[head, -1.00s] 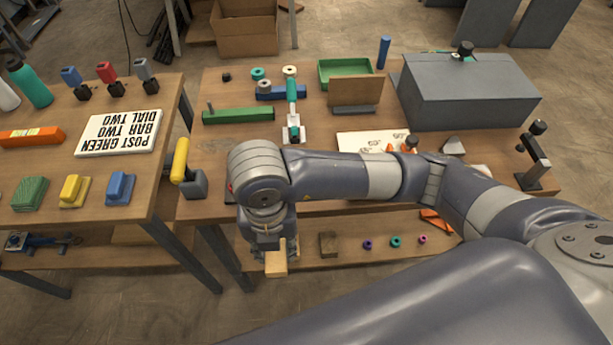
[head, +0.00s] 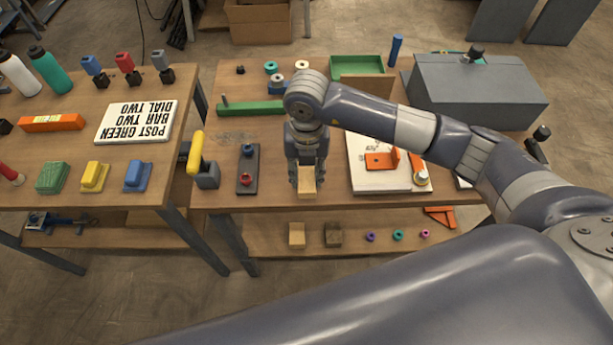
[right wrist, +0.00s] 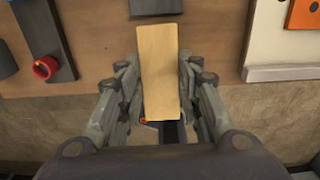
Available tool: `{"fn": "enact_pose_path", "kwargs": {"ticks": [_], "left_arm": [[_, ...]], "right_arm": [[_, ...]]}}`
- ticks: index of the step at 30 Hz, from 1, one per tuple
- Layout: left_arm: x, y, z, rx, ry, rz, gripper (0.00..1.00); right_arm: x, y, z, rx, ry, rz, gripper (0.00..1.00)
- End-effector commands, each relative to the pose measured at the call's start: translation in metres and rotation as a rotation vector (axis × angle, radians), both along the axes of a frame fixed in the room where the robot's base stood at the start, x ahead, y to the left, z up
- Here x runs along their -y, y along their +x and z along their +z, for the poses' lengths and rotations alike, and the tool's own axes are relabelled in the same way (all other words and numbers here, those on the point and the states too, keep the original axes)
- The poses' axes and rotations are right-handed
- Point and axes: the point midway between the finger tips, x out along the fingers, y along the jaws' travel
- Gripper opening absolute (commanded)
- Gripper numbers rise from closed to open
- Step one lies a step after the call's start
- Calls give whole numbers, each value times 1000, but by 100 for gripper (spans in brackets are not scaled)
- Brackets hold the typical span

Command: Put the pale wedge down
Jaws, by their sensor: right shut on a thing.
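My right gripper (head: 306,178) is shut on the pale wedge (head: 307,186), a light wooden piece, at the front edge of the right-hand table (head: 335,200). In the right wrist view, the wedge (right wrist: 160,70) sits between the two fingers (right wrist: 162,88) and reaches across the table's edge. I cannot tell whether it touches the tabletop. A similar pale block (head: 297,235) lies on the lower shelf (head: 275,240). My left gripper is not in view.
A dark block (head: 333,235) and several small rings share the lower shelf. Bare tabletop shows between plate and board.

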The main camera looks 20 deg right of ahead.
Motion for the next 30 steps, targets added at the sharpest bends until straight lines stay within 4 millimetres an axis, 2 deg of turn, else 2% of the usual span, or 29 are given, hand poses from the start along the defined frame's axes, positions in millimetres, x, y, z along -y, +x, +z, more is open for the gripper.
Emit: {"fn": "enact_pose_path", "kwargs": {"ticks": [8,18,19,21,30], "left_arm": [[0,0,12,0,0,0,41],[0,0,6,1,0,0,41],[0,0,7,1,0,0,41],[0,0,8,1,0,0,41],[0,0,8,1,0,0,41]], "right_arm": [[0,-2,-32,-3,-1,0,14],[0,-1,-38,-2,-2,1,14],[0,-1,-37,-2,-2,1,37],[0,-1,-36,-2,-2,1,53],[0,-1,-36,-2,-2,1,53]]}}
